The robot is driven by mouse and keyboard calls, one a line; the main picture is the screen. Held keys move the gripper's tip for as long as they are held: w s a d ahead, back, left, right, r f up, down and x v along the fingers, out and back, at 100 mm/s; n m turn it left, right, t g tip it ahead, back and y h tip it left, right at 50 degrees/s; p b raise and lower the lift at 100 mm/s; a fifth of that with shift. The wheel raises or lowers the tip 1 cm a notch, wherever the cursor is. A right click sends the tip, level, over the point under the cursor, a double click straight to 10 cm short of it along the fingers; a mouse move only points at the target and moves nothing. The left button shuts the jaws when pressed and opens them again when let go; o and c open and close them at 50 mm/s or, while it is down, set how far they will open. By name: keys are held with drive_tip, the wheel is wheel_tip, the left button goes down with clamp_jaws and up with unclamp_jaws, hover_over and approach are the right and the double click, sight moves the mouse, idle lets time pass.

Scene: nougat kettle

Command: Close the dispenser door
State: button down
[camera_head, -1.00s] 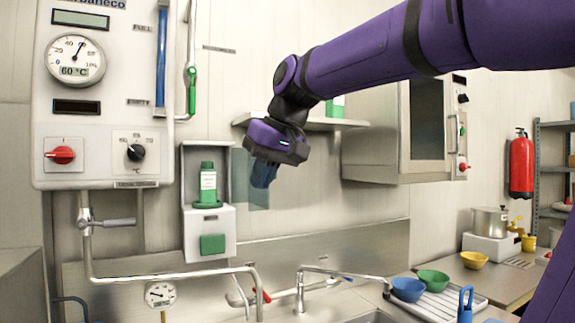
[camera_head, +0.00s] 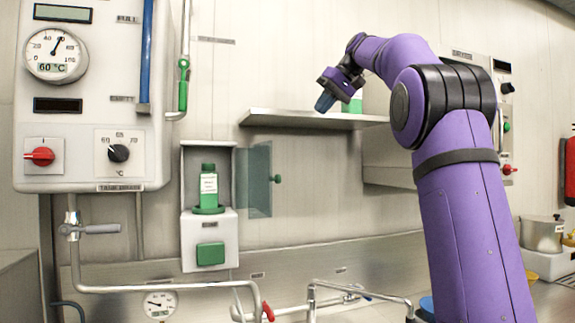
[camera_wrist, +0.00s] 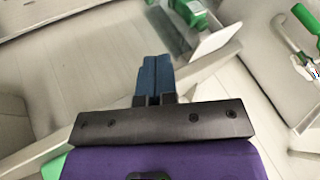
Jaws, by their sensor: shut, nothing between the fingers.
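The dispenser (camera_head: 210,240) is a white wall unit with a green bottle (camera_head: 208,188) in its niche and a green block on its front. My gripper (camera_head: 324,103) has blue fingers, shut and empty. In the head view it appears up and to the right of the door, in front of the shelf, apart from the door. In the wrist view, the shut fingers (camera_wrist: 155,72) point toward the dispenser and the green bottle (camera_wrist: 190,12).
A metal shelf (camera_head: 290,119) runs along the wall above and right of the door. A control panel (camera_head: 100,150) with a gauge and knobs hangs at the left. Pipes and taps (camera_head: 313,295) stand below. The wall right of the knob looks clear.

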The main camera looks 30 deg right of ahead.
approach(257, 178)
drive_tip(key=w+d+f, duration=0.1)
drive_tip(key=f, duration=0.1)
drive_tip(key=w+d+f, duration=0.1)
drive_tip(key=w+f, duration=0.1)
drive_tip(key=shift+w+d, duration=0.15)
drive_tip(key=shift+d, duration=0.1)
idle(0.4)
